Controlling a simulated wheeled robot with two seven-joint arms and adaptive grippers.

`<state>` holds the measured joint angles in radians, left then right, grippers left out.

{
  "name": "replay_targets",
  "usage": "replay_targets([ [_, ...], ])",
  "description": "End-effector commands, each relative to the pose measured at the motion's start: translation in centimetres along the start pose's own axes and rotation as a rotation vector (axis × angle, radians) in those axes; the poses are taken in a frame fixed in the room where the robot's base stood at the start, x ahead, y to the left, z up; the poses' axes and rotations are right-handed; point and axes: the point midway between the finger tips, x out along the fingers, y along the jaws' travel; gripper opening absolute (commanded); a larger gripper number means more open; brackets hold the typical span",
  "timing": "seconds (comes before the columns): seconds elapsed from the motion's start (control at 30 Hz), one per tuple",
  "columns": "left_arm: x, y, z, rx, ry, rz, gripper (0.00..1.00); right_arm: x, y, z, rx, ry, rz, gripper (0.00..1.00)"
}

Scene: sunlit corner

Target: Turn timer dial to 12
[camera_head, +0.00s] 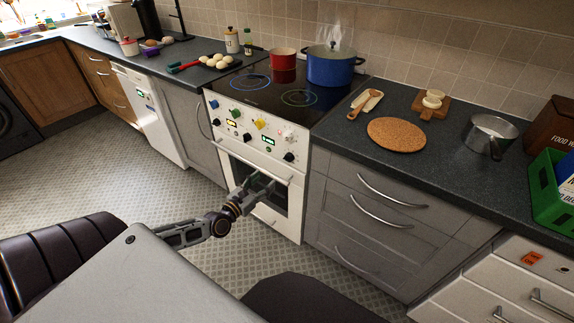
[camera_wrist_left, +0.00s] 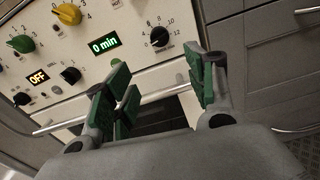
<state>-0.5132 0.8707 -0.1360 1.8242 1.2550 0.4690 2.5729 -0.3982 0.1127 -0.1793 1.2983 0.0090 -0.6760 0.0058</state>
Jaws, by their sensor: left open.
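The timer dial (camera_wrist_left: 158,36) is a small black knob on the white stove panel, with a ring of numbers up to 12 around it. It also shows at the panel's lower right in the head view (camera_head: 289,157). The green display (camera_wrist_left: 103,45) beside it reads 0 min. My left gripper (camera_head: 258,187) is in front of the oven door, below the panel. In the wrist view its green-padded fingers (camera_wrist_left: 160,72) are apart with nothing between them, and the dial shows beyond them, untouched. The dial's pointer is too small to read surely. My right gripper is not in view.
Coloured knobs and an OFF display (camera_wrist_left: 38,77) share the panel. The oven handle (camera_head: 254,162) runs below it. A steaming blue pot (camera_head: 334,70) and a red pot (camera_head: 283,66) stand on the hob (camera_head: 262,99). The floor before the oven is clear.

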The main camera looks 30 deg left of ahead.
Motion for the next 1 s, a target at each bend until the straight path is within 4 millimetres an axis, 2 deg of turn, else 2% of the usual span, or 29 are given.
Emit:
replay_targets([
  [0.17, 0.2, -0.4, 0.8, -0.077, -0.021, -0.004, 0.56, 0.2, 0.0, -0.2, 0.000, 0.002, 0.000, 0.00],
  [0.67, 0.4, -0.4, 0.9, -0.081, -0.022, -0.004, 0.56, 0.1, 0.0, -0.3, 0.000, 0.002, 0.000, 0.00],
  [1.0, 1.8, -0.3, 0.9, -0.080, -0.023, -0.003, 0.56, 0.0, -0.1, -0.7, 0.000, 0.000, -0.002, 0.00],
])
